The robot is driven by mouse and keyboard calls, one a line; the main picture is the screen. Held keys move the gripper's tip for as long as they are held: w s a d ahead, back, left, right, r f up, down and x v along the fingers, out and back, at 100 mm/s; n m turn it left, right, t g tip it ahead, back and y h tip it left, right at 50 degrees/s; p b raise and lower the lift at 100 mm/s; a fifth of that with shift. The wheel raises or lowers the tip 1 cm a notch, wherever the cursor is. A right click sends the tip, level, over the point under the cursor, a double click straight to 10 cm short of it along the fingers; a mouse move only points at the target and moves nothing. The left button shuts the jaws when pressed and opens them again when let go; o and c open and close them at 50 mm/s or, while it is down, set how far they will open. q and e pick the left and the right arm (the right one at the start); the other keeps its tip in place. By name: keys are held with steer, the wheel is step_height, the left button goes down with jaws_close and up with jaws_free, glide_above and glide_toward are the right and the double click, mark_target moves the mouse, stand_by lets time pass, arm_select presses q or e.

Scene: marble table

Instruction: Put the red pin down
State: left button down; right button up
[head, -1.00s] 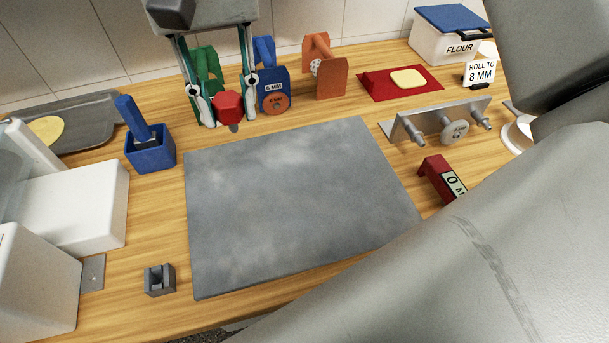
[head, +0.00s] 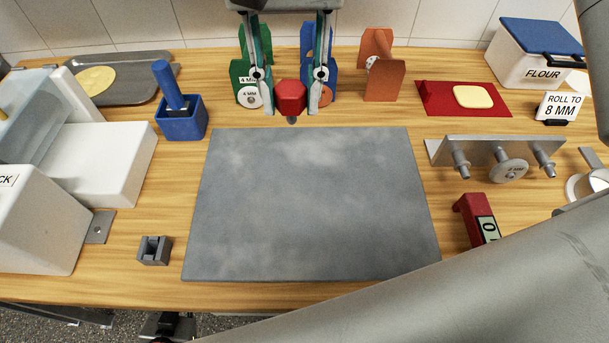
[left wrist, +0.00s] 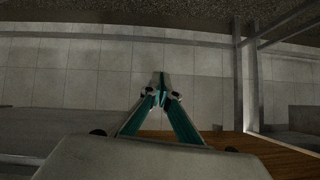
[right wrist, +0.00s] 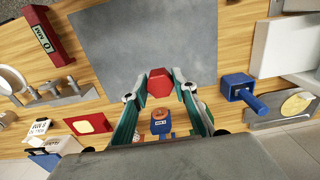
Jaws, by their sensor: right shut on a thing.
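The red pin (head: 290,97) has a faceted red head and a short grey tip pointing down. My right gripper (head: 291,93) is shut on its head, with one finger on each side. The pin hangs near the back edge of the grey slab (head: 312,210); its exact height is hard to tell. In the right wrist view the red head (right wrist: 160,83) shows between the fingers, and its tip is hidden. My left gripper (left wrist: 160,80) shows in the left wrist view with its fingertips together and nothing between them, away from the tabletop things.
Behind the pin stand a green holder (head: 246,80), a blue holder (head: 307,45) and an orange holder (head: 383,80). A blue block with handle (head: 181,121), a grey notched block (head: 154,251), a pegged metal bracket (head: 480,152) and a red block (head: 468,218) surround the slab. The slab is bare.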

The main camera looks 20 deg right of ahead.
mark_target(292, 122)
step_height(292, 122, down, 17)
steer(key=shift+f+b, duration=0.2)
steer(key=shift+b, duration=0.65)
steer(key=shift+f, duration=0.15)
steer(key=o, duration=1.2)
step_height(292, 122, up, 12)
steer(key=shift+r+p, duration=0.2)
steer(key=shift+p, duration=0.35)
